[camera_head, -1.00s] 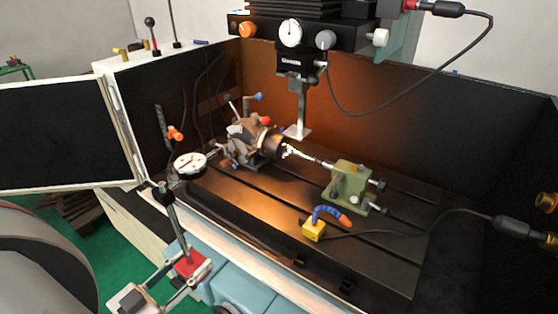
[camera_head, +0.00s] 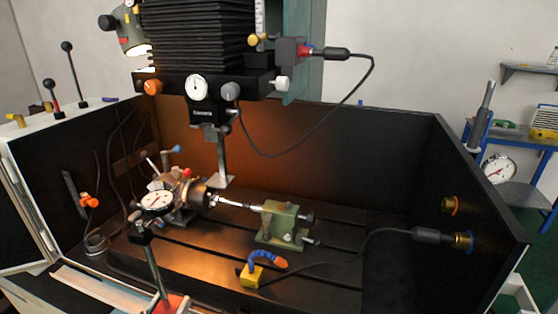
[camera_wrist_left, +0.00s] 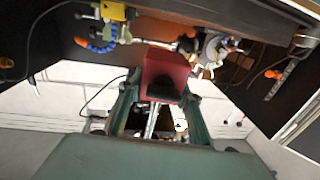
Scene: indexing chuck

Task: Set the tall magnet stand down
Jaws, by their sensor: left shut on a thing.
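The tall magnet stand (camera_head: 153,268) has a red base, a thin upright post and a round white dial gauge at its top. In the head view its dial overlaps the chuck (camera_head: 184,195), and its red base is cut by the bottom edge. My left gripper (camera_wrist_left: 165,92) is shut on the red base (camera_wrist_left: 167,68) in the left wrist view, one finger on each side. I cannot tell whether the base touches anything below. My right gripper is not in view.
The slotted machine table (camera_head: 340,250) carries a green tailstock (camera_head: 281,224) and a yellow block with a blue hose (camera_head: 252,277). The spindle head (camera_head: 205,85) hangs above. Dark enclosure walls (camera_head: 370,150) stand around. A blue trolley (camera_head: 545,155) with another dial gauge is at right.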

